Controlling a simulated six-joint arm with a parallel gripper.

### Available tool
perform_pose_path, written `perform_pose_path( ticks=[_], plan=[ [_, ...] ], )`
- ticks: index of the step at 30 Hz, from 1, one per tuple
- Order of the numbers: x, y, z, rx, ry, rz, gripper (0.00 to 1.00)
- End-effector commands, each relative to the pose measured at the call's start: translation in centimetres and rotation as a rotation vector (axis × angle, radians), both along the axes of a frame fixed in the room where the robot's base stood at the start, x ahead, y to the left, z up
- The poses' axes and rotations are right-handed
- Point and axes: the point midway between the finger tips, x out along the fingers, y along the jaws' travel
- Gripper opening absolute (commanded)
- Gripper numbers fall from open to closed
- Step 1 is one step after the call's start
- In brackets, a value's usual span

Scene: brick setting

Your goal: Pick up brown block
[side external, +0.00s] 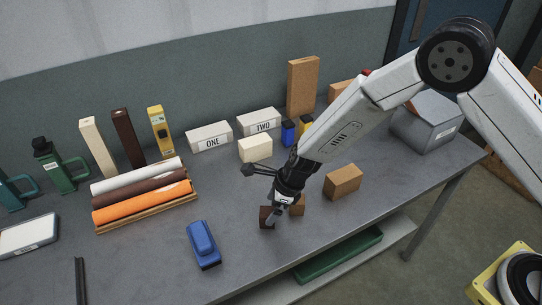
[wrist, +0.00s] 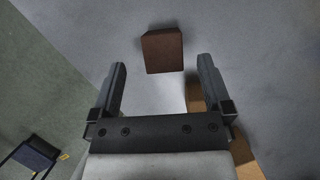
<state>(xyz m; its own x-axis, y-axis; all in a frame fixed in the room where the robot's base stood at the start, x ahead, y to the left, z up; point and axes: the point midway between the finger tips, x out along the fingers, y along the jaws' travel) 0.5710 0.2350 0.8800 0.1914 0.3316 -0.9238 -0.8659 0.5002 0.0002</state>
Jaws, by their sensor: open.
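A dark brown block (wrist: 162,51) lies on the grey table, ahead of and between my two fingertips in the wrist view. In the side view the brown block (side external: 266,217) is partly hidden by my gripper (side external: 277,205), which is low over it. My gripper also shows in the wrist view (wrist: 161,70), with its fingers spread apart and nothing between them. I cannot tell the exact height of the fingertips above the block.
Tan blocks stand close by on the right, one (side external: 343,182) clear of my gripper and another (side external: 298,205) partly behind it. A cream block (side external: 255,149) stands behind. A blue tool (side external: 203,244) lies front left, near a rack of rolls (side external: 150,211). The table between is clear.

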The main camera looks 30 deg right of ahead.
Motion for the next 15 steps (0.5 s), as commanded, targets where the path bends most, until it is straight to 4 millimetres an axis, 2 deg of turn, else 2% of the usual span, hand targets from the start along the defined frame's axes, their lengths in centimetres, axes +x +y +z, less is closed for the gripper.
perform_pose_path(
  ticks=[7,15],
  plan=[
    [0.2,0.2,-0.5,-0.001,0.000,0.001,1.00],
    [0.8,0.9,-2.8,0.000,0.001,0.000,1.00]
  ],
)
